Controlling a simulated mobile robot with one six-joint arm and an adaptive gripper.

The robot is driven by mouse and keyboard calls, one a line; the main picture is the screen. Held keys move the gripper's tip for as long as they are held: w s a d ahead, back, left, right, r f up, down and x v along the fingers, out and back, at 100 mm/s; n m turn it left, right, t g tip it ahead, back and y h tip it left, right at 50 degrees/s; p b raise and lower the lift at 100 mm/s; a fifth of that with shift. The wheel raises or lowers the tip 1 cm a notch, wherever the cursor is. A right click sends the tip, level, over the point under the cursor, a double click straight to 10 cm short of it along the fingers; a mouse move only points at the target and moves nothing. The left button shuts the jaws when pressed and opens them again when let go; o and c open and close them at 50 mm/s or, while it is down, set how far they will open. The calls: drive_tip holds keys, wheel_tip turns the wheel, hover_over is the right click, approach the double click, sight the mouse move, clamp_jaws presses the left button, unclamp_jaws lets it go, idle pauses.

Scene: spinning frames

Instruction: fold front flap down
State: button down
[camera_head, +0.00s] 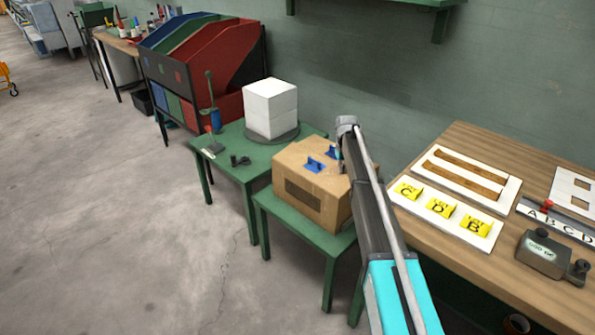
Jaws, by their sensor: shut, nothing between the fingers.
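A brown cardboard box (324,207) stands on a low green table (283,221) in the middle of the head view. Its visible top looks flat, with a blue tab (315,165) near the front and part of another blue piece beside my arm. A dark rectangle marks its front face. I cannot clearly make out the edges of the flaps. My arm crosses in front of the box's right side and hides part of it. Its grey wrist end shows above the box's back right, but my gripper's fingers are hidden.
A white block stack (270,108) on a round base stands on another green table (232,157) behind left. A wooden bench (460,260) at right holds lettered yellow cards (440,208), white boards and a grey device (542,254). The floor at left is clear.

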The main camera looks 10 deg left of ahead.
drive_tip(key=shift+f+b, duration=0.45)
drive_tip(key=shift+f, duration=0.2)
drive_tip(key=shift+r, duration=0.15)
wheel_tip(320, 180, up, 9)
drive_tip(key=p, duration=0.9)
idle(0.3)
drive_tip(key=s+d+r+m+p, duration=0.1)
drive_tip(key=s+d+r+p, duration=0.2)
drive_tip(key=s, duration=1)
drive_tip(key=s+d+r+m+p, duration=0.2)
drive_tip(key=s+d+r+p, duration=0.2)
drive_tip(key=s, duration=1)
drive_tip(key=s+d+r+m+p, duration=0.1)
drive_tip(key=s+d+r+p, duration=0.2)
drive_tip(key=s, duration=1.1)
drive_tip(key=shift+d+r+p, duration=0.2)
drive_tip(key=shift+r+p, duration=0.3)
drive_tip(key=shift+p, duration=0.15)
